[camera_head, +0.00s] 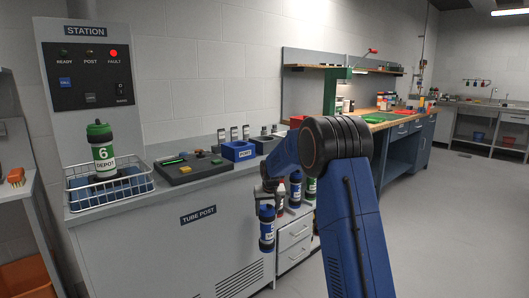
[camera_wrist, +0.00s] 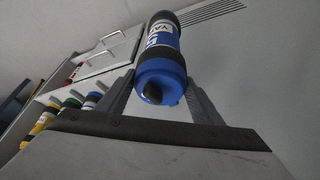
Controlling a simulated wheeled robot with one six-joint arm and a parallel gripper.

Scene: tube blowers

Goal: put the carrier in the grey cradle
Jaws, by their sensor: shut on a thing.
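A blue carrier with a white label and dark bands (camera_head: 267,228) hangs upright in front of the counter's right end. It also shows in the wrist view (camera_wrist: 160,72), between the two fingers, with its blue end cap facing the camera. My gripper (camera_wrist: 160,88) is shut on this carrier; in the head view it is small and partly hidden by my arm. A grey block that looks like the grey cradle (camera_head: 264,144) sits on the counter top, right of a blue labelled block (camera_head: 238,151). The held carrier is below and in front of it, apart from it.
More carriers, one blue (camera_head: 295,190), stand behind my gripper. The floor (camera_head: 455,220) is clear on the right.

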